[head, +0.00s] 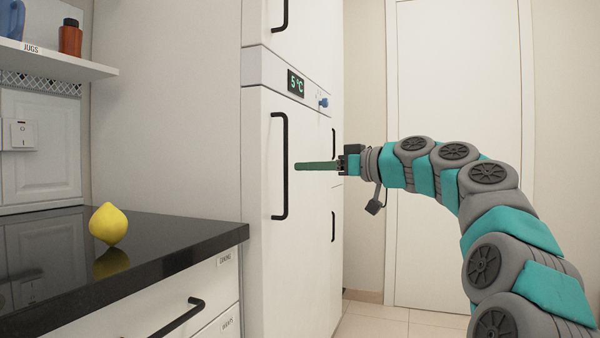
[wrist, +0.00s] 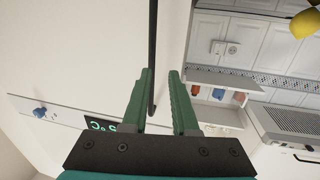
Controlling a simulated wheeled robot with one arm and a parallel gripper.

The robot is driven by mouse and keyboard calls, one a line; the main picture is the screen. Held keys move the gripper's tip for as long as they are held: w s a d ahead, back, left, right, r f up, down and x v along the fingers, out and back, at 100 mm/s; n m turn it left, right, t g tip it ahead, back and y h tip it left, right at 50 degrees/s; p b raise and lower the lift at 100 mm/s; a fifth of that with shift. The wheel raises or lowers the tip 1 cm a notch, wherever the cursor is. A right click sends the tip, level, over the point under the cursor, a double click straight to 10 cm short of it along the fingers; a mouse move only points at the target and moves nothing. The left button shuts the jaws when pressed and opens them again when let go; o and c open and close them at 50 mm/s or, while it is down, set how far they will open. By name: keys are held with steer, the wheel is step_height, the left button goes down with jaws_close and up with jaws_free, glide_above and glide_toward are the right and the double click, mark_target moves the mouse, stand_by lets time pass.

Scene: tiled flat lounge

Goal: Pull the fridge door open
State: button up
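The tall white fridge door (head: 303,240) is shut, its front facing right in the head view. Its long black vertical handle (head: 285,190) stands near the door's left edge. My gripper (head: 296,166) reaches in from the right at about mid-handle height, its green fingers pointing left and ending just short of the handle in the picture. In the wrist view my gripper (wrist: 162,72) is open, with a clear gap between the fingers. The handle (wrist: 153,35) appears between them, close beside the left finger. I cannot tell whether it touches.
A black counter (head: 170,235) with a yellow lemon (head: 108,224) stands left of the fridge. A drawer handle (head: 178,318) sticks out below. The temperature display (head: 296,83) and blue knob (head: 323,103) are above the door. Tiled floor (head: 385,325) shows at lower right.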

steer(key=w+p+x, duration=0.1)
steer(key=x, duration=0.6)
steer(key=shift+w+r, duration=0.2)
steer(key=shift+r, duration=0.3)
steer(key=shift+d, duration=0.1)
jaws_close()
stand_by(1.0)
